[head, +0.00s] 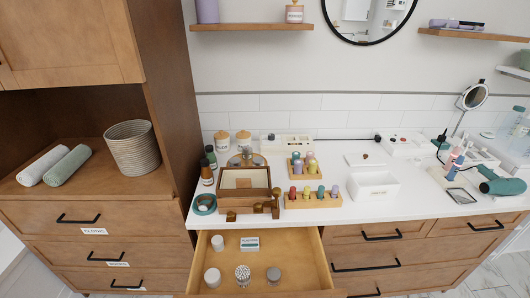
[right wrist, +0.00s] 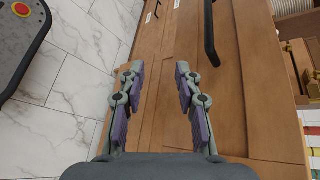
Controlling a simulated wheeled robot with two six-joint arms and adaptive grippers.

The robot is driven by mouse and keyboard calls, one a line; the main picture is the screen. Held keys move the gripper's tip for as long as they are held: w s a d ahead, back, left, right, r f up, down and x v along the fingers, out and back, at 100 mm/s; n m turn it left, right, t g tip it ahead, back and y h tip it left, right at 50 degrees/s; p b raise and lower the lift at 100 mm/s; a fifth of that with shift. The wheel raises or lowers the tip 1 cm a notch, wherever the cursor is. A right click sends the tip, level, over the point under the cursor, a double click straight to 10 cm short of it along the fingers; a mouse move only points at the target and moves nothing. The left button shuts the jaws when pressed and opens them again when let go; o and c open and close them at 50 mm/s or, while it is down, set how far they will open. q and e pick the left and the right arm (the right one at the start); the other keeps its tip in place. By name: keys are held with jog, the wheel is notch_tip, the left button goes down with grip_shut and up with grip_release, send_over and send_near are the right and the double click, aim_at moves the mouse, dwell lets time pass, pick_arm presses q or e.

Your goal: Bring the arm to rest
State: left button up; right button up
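My right gripper (right wrist: 160,85) shows in the right wrist view, its two grey fingers with purple pads spread wide apart. Nothing is between them. Behind the fingers is a wooden cabinet front (right wrist: 165,45) with dark handles, beside pale marble floor (right wrist: 60,100). Neither of my arms shows in the head view, and my left gripper is in no view.
On the counter stand a wooden box (head: 244,178), nail polish racks (head: 313,201), a white bin (head: 373,187) and a teal hair dryer (head: 500,182).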

jog(key=s+d+f+n+g+h, duration=0.1)
jog(key=s+d+f+h, duration=0.15)
jog(key=f, duration=0.45)
jog(key=s+d+f+h, duration=0.2)
jog(key=d+f+h, duration=0.15)
jog(key=f, duration=0.25)
jog(key=s+d+f+n+g+h, duration=0.1)
jog(key=s+d+f+h, duration=0.1)
jog(key=d+f, duration=0.35)
jog(key=s+d+f+n+g+h, duration=0.1)
jog(key=s+d+f+n+h, duration=0.2)
jog(key=s+f+n+h, duration=0.2)
jog(key=s+f+n, duration=0.3)
jog(key=s+f, duration=0.4)
jog(key=s, duration=0.2)
jog(key=shift+d+f+n+g+p, duration=0.15)
jog(key=shift+n+g+p, duration=0.25)
